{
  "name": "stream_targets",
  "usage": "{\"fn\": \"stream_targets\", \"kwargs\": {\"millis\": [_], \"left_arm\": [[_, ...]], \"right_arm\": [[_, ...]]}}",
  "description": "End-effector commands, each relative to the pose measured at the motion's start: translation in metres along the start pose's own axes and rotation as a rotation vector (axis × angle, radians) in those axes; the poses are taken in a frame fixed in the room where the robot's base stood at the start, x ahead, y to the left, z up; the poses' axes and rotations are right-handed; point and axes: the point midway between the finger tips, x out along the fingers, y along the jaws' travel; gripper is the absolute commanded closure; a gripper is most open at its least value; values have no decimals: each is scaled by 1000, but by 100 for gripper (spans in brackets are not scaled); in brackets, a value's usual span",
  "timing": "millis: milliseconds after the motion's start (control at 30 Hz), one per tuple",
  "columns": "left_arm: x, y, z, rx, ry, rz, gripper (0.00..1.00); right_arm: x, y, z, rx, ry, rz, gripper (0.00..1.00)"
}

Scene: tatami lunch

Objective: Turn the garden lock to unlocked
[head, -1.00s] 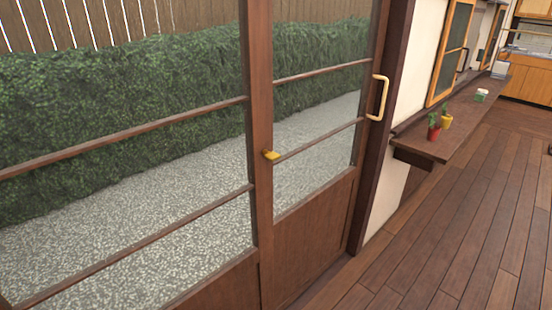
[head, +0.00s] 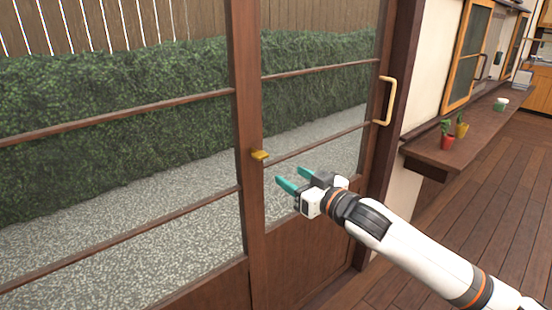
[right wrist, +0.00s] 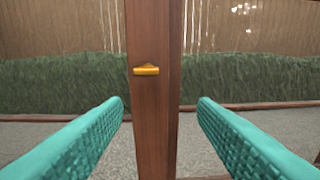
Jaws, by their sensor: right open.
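The garden lock (head: 260,155) is a small yellow latch on the dark wooden stile between the two glass door panels. It lies roughly horizontal. It also shows in the right wrist view (right wrist: 146,70), above the middle and a little left of centre between the fingers. My right gripper (head: 291,178) has teal fingers, is open and empty, and is to the right of and slightly below the lock in the head view, apart from it. The fingers also show in the right wrist view (right wrist: 160,103), one on each side of the stile. My left gripper is not in view.
A pale door handle (head: 386,101) is on the right door frame. A wooden shelf (head: 478,137) at right holds a red pot (head: 447,142), a yellow pot (head: 461,130) and a white-green cup (head: 500,104). Wooden floor (head: 470,210) is clear at right.

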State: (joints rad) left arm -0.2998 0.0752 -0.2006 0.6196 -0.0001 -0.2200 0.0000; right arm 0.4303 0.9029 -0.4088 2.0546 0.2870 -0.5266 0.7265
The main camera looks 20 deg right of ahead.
Motion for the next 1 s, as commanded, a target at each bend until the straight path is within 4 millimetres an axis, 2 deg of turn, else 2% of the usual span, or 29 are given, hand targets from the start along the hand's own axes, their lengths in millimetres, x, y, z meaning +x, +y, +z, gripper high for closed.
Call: {"fn": "stream_targets", "kwargs": {"millis": [33,100,267,700,833,1000], "left_arm": [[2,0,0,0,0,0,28],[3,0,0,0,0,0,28],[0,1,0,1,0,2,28],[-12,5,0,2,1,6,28],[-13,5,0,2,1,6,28],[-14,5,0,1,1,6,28]], "right_arm": [[-5,8,11,-7,-17,19,47],[-9,15,20,-7,-27,33,47],[1,18,26,-3,-34,39,47],[84,21,29,-7,-34,38,47],[99,21,28,-6,-34,38,47],[108,22,28,-8,-32,38,47]]}}
